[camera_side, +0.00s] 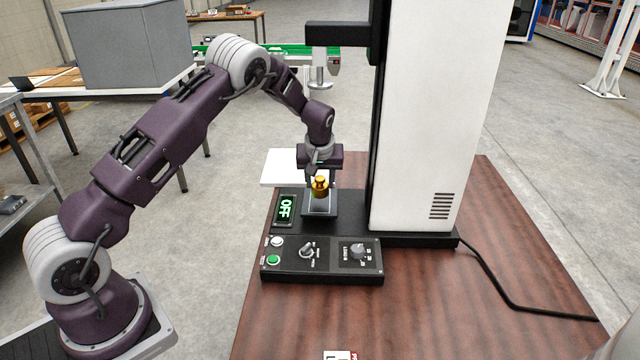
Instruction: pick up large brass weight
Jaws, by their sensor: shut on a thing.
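The large brass weight (320,189) is a small gold-coloured cylinder with a knob on top. It is upright at the hoist's grey plate (318,208), under the jib arm; I cannot tell whether it touches the plate. My gripper (320,176) points down from above and is shut on the weight near its top. The fingertips are small in this view and partly hidden by the weight.
The black and white hoist column (430,120) stands close on the right, with its jib arm (335,35) overhead. A white board (282,167) lies behind left. The wooden tabletop (500,260) is clear at right, except for a cable.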

